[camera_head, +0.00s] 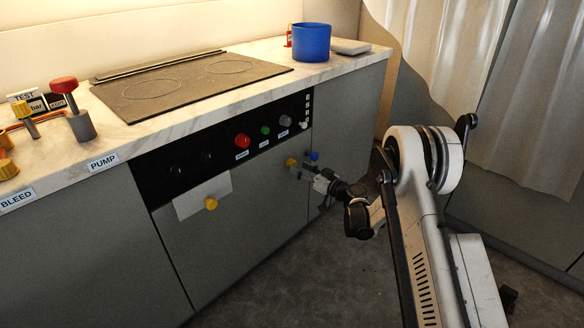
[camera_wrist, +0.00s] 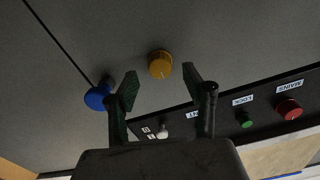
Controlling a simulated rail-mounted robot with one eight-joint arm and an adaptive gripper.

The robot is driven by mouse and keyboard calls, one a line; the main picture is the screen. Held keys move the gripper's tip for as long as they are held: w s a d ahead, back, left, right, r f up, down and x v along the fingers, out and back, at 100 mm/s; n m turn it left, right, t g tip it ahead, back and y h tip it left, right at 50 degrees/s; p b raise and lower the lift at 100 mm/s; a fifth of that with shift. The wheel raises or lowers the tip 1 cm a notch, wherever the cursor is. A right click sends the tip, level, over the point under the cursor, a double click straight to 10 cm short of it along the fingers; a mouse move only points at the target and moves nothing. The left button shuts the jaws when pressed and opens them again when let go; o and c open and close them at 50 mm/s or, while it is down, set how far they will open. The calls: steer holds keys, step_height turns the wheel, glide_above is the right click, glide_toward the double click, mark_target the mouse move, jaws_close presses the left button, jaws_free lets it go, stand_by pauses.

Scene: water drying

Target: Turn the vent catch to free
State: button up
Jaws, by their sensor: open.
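My gripper (camera_head: 308,174) is open in front of the grey cabinet door, below the black panel's right end. In the wrist view its two fingers (camera_wrist: 161,82) stand apart, with a round yellow knob (camera_wrist: 160,64) showing between and beyond their tips. The knob has a pale mark on its face. It also shows in the head view (camera_head: 291,162). A blue knob (camera_wrist: 98,96) is beside the left finger and also shows in the head view (camera_head: 314,155).
The black panel (camera_head: 222,142) carries a red knob (camera_head: 243,141), a green knob (camera_head: 265,130) and a grey knob (camera_head: 284,121). A white handle (camera_head: 303,124) is at its right end. Another yellow knob (camera_head: 211,203) sits on a white plate. A blue pot (camera_head: 311,43) stands on the counter.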

mark_target(294, 165)
steer(key=shift+b+x, duration=0.55)
steer(key=shift+x, duration=1.95)
steer(key=shift+c, duration=0.5)
jaws_close()
